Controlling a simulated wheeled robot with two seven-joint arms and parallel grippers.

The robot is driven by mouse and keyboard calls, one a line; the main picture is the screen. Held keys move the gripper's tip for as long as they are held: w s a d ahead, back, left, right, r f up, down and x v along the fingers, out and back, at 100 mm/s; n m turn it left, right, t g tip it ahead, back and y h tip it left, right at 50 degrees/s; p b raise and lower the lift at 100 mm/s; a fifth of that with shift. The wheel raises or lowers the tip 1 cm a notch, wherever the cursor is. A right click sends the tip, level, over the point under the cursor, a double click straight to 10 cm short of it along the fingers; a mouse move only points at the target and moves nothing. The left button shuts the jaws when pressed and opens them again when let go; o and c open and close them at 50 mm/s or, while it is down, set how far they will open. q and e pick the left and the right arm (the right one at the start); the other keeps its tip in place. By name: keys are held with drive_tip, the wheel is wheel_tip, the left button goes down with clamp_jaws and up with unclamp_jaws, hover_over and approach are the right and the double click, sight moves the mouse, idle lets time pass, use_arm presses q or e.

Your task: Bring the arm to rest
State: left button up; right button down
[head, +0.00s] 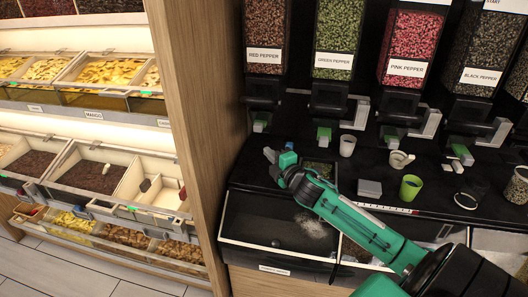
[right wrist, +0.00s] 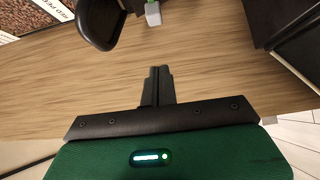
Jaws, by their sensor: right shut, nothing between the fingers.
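My right arm (head: 355,222) is green and black and reaches in from the lower right of the head view. Its gripper (head: 272,156) is above the left end of the black counter, close to the wooden side panel (head: 195,105). In the right wrist view the two dark fingers of the gripper (right wrist: 160,72) are together with nothing between them. The wooden panel (right wrist: 215,75) fills most of that view beyond the fingers; I cannot tell the gap to it. My left gripper is not in view.
Pepper dispensers, including red pepper (head: 266,35) and green pepper (head: 337,40), stand behind the counter. A white cup (head: 347,146), a green cup (head: 410,187), a grey box (head: 369,188) and a glass jar (head: 517,186) stand right of the gripper. Lit food shelves (head: 90,120) lie left of the panel.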

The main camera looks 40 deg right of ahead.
drive_tip(key=s+a+f+m+g+h, duration=0.1)
drive_tip(key=s+a+f+m+g, duration=0.65)
drive_tip(key=s+f, duration=0.65)
drive_tip(key=s+a+f+m+g+y, duration=0.1)
drive_tip(key=s+a+f+m+g, duration=0.25)
drive_tip(key=s+a, duration=0.6)
drive_tip(key=s+a+f+m+g+y, duration=0.1)
drive_tip(key=s+a+f+m+g, duration=0.4)
drive_tip(key=s, duration=0.7)
wheel_tip(320, 180, down, 27)
drive_tip(key=n, duration=0.1)
drive_tip(key=s+d+f+g, duration=0.1)
drive_tip(key=s+d+f, duration=0.2)
drive_tip(key=s+f, duration=1.6)
drive_tip(key=shift+s+f, duration=0.15)
drive_tip(key=shift+f, duration=0.7)
